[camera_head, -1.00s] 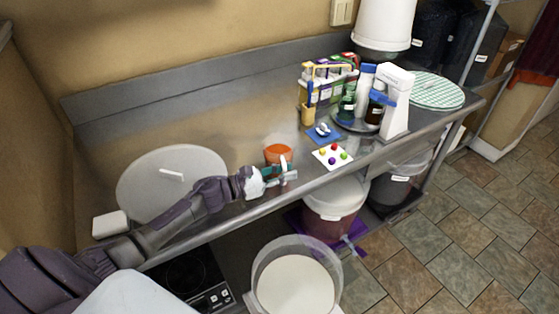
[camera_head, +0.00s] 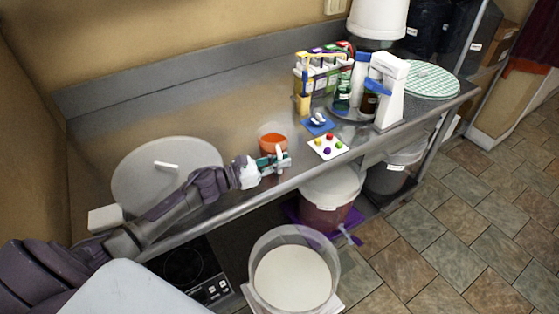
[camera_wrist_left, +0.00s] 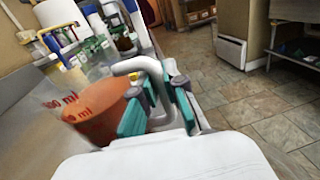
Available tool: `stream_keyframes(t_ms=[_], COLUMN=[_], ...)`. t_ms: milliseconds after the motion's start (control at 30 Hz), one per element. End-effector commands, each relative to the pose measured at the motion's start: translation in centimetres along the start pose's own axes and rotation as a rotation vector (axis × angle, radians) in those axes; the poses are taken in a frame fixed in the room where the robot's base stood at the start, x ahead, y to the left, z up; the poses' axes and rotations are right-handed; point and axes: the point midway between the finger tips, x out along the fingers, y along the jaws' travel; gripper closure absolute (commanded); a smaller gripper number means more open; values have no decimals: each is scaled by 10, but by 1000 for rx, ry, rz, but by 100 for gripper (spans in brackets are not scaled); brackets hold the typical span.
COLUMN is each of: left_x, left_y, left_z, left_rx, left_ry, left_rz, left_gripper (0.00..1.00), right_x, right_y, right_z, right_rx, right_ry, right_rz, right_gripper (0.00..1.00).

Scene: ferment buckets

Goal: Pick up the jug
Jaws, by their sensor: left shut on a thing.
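The jug (camera_head: 272,140) is a clear measuring jug with orange-red contents. It stands upright on or just above the steel counter; I cannot tell which. In the left wrist view the jug (camera_wrist_left: 98,112) shows red volume marks, and its pale handle (camera_wrist_left: 140,66) curves toward my gripper. My left gripper (camera_head: 279,160) is at the jug's near side, in front of its body. In the left wrist view its green-padded fingers (camera_wrist_left: 150,104) are shut on the jug's handle. My right gripper is not in view.
A round grey lid (camera_head: 150,192) lies on the counter (camera_head: 200,110) at left. A card with coloured balls (camera_head: 328,147), a blue mat (camera_head: 318,127), bottles and a white dispenser (camera_head: 391,92) stand to the right. An open bucket (camera_head: 294,275) stands below the counter's front edge.

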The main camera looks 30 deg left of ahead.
Motion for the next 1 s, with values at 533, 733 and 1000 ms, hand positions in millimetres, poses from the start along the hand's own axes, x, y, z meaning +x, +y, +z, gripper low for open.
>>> stream_keyframes(t_ms=[533, 733, 1000], left_x=[5, 17, 33], left_y=[-8, -27, -52], left_z=[44, 59, 78], left_rx=[6, 7, 8], left_ry=[-3, -3, -4], left_rz=[-5, -4, -4], left_gripper=[100, 100, 100], right_x=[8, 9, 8], right_y=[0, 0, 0], right_z=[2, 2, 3], right_rx=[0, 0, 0], right_ry=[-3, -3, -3], right_rz=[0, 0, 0], right_gripper=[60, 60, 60])
